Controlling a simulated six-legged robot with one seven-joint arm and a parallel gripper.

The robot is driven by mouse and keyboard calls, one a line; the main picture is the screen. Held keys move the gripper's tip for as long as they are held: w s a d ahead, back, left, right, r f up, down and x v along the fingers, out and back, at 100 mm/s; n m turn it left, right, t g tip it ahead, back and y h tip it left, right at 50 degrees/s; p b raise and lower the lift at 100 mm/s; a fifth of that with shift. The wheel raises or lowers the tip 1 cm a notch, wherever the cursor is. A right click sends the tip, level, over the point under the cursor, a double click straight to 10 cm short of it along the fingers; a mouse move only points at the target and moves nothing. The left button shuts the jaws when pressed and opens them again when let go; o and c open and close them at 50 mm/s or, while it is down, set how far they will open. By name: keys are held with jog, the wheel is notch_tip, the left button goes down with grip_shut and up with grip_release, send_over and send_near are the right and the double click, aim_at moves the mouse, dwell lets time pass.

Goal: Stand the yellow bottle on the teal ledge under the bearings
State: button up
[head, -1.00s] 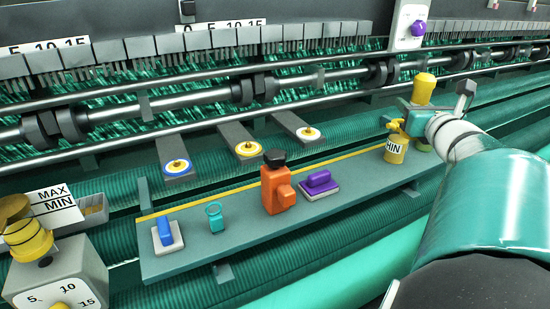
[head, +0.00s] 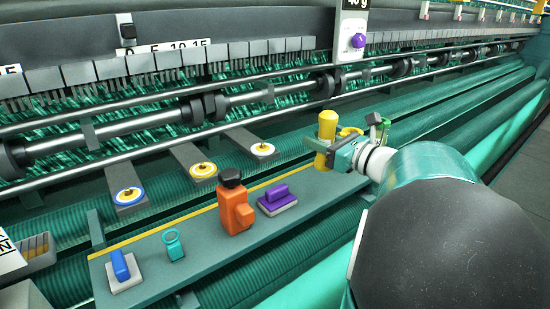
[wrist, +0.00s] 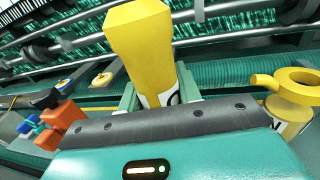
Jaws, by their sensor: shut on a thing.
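The yellow bottle (head: 326,132) is upright at the right end of the teal ledge (head: 133,294), at the left of my gripper (head: 334,155). In the wrist view it stands up between my two fingers, slightly tilted in the picture, with part of a white lettered label showing (wrist: 142,48). My gripper is shut on it. Whether its base touches the ledge I cannot tell. The black bearings (head: 327,86) sit on the metal shaft behind and above the ledge.
A yellow can with a ring-shaped top (wrist: 292,108) stands close to the right of my gripper. Bare ledge lies between purple block and bottle.

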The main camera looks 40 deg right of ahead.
jog(key=w+f, duration=0.1)
jog(key=f, duration=0.1)
jog(key=w+f, duration=0.2)
jog(key=f, duration=0.1)
jog(key=w+f, duration=0.1)
jog(key=f, duration=0.2)
jog(key=shift+w+d, duration=0.15)
jog(key=shift+d, duration=0.15)
jog(key=shift+f, duration=0.25)
jog(key=shift+f, duration=0.1)
jog(key=o, duration=1.2)
jog(key=shift+c, duration=0.2)
jog(key=shift+s, duration=0.3)
jog(key=s+d, duration=0.2)
jog(key=s, duration=0.9)
jog(key=shift+s, duration=0.15)
